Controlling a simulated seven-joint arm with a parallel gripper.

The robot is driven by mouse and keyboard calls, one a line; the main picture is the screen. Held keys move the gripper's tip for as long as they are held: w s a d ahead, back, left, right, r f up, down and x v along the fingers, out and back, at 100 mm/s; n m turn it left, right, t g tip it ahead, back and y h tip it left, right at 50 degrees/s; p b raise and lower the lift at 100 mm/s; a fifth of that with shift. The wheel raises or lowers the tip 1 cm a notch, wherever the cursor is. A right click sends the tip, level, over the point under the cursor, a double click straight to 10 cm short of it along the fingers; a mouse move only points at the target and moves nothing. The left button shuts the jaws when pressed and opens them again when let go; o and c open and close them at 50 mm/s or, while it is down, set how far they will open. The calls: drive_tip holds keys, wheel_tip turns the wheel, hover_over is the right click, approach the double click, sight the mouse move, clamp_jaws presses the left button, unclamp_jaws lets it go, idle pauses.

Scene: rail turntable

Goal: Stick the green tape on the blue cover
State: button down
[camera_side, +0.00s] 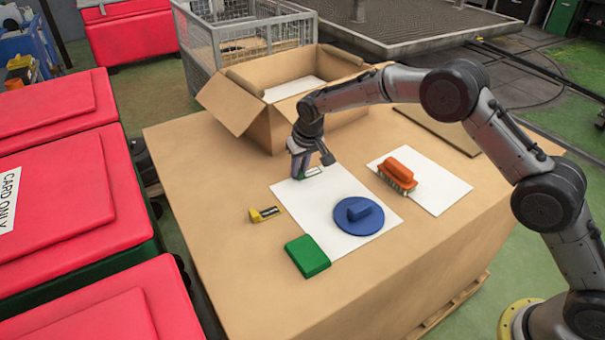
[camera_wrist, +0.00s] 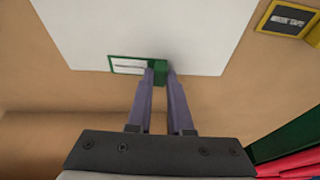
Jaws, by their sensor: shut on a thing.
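The green tape (camera_side: 313,172) is a small flat piece with a green border and a white face; it also shows in the wrist view (camera_wrist: 125,65) with a green block at its right end. My gripper (camera_side: 303,176) is shut on that block, seen between the fingertips in the wrist view (camera_wrist: 160,75). The tape is at the sheet's far edge; I cannot tell whether it touches the sheet. The blue cover (camera_side: 345,222) is a round disc with a block handle, lying on the white sheet (camera_side: 299,199) nearer the camera and right of my gripper. It is out of the wrist view.
A yellow tape (camera_side: 264,214) lies left of the sheet, and a green block (camera_side: 307,256) at its near corner. An orange-handled brush (camera_side: 398,172) sits on a second sheet (camera_side: 440,190) to the right. An open cardboard box (camera_side: 245,115) stands close behind my gripper. Red-lidded bins (camera_side: 65,190) line the left.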

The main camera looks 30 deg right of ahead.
sight(300, 172)
idle(0.4)
drive_tip(key=shift+r, duration=0.55)
wheel_tip(300, 172, up, 2)
drive_tip(key=shift+r, duration=0.2)
drive_tip(key=s+d+r, duration=0.3)
drive_tip(key=s+r, duration=0.6)
drive_tip(key=s, duration=0.4)
drive_tip(key=shift+n, duration=0.4)
drive_tip(key=s+f, duration=0.1)
drive_tip(key=s+a+f, duration=0.1)
drive_tip(key=f, duration=0.1)
drive_tip(key=shift+s+a+f, duration=0.15)
drive_tip(key=shift+f, duration=0.15)
drive_tip(key=shift+f, duration=3.7)
